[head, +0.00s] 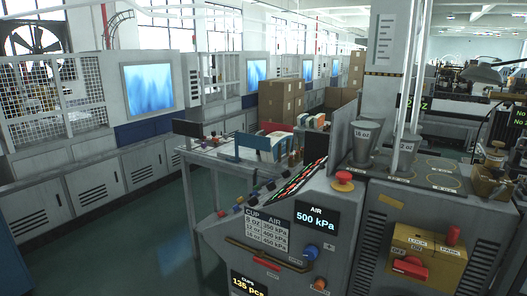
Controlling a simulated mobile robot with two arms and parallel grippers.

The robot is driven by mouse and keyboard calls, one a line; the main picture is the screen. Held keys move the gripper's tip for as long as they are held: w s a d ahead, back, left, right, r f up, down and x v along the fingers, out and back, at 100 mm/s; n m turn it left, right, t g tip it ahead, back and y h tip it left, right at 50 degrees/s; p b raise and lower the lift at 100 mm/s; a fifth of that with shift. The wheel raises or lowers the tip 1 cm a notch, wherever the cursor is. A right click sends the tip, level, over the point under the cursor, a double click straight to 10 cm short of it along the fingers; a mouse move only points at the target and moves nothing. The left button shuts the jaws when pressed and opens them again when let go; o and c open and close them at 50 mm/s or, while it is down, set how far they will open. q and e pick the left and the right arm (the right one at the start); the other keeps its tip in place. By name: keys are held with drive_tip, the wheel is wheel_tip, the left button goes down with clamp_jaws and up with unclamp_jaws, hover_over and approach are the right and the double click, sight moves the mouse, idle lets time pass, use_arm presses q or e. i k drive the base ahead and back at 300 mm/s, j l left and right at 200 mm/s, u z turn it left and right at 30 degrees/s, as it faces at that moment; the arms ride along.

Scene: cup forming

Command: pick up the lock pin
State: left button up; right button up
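A yellow lockout box (427,253) is on the front of the grey machine at the lower right. It carries the labels LOCK and PARK. A small upright red pin (453,235), which looks like the lock pin, stands at its top right by the PARK label. A red switch handle (409,267) sits lower on the box, near OFF and ON marks. Neither of my grippers shows in the head view.
A red stop button (344,181) and an AIR display (316,218) reading 500 kPa are on the machine left of the box. Cup-size pieces (365,143) stand on top. A table (215,157) stands behind at the left. The floor (150,232) at left is clear.

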sight(453, 233)
drive_tip(key=z, duration=1.25)
